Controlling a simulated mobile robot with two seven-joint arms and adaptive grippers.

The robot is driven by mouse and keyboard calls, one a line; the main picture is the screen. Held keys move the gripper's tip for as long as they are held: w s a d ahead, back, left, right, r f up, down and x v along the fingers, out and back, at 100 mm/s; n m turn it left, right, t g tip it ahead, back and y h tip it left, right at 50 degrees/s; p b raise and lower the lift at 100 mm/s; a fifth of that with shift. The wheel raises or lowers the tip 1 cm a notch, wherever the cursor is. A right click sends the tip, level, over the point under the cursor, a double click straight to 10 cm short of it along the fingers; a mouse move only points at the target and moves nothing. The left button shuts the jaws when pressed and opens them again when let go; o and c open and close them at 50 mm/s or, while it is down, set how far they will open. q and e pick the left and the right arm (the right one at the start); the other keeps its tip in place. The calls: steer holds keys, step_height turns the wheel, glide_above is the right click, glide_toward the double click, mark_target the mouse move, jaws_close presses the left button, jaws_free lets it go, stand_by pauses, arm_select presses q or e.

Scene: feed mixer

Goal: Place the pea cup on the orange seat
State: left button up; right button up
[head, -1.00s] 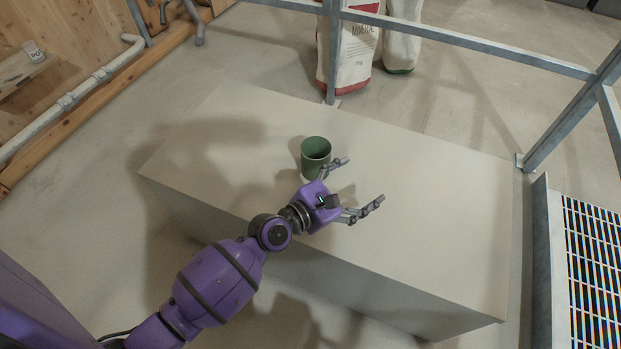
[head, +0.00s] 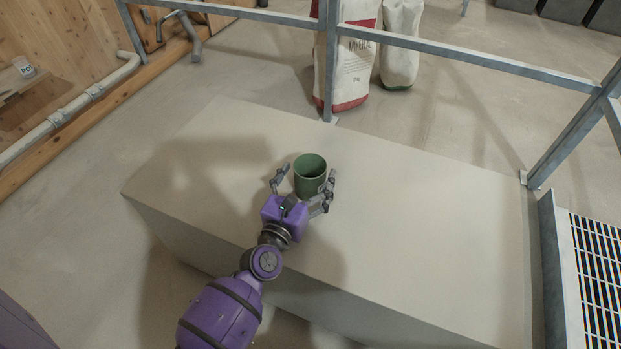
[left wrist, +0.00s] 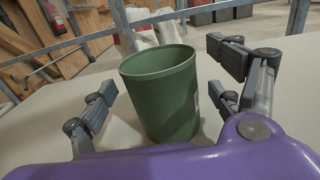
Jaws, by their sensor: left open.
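A green cup (head: 310,178), empty inside as far as it shows, stands upright on the pale block. I cannot read its label; a sliver of white marking shows at its right side in the left wrist view (left wrist: 165,95). My left gripper (head: 307,171) is open, with its fingers on either side of the cup. In the left wrist view gaps show between the fingers and the cup wall, wider on the left than it seems on the right. My right gripper is not in view. No orange seat shows.
The pale block (head: 420,230) has free room right and left of the cup. A metal rail (head: 470,58) runs behind it, with feed sacks (head: 352,70) beyond. A slatted grate (head: 597,270) lies at right.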

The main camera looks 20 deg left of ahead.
arm_select(q)
steer(key=shift+w, duration=0.8)
steer(key=shift+c, duration=0.6)
steer(key=c, duration=1.3)
steer(key=shift+r, duration=0.15)
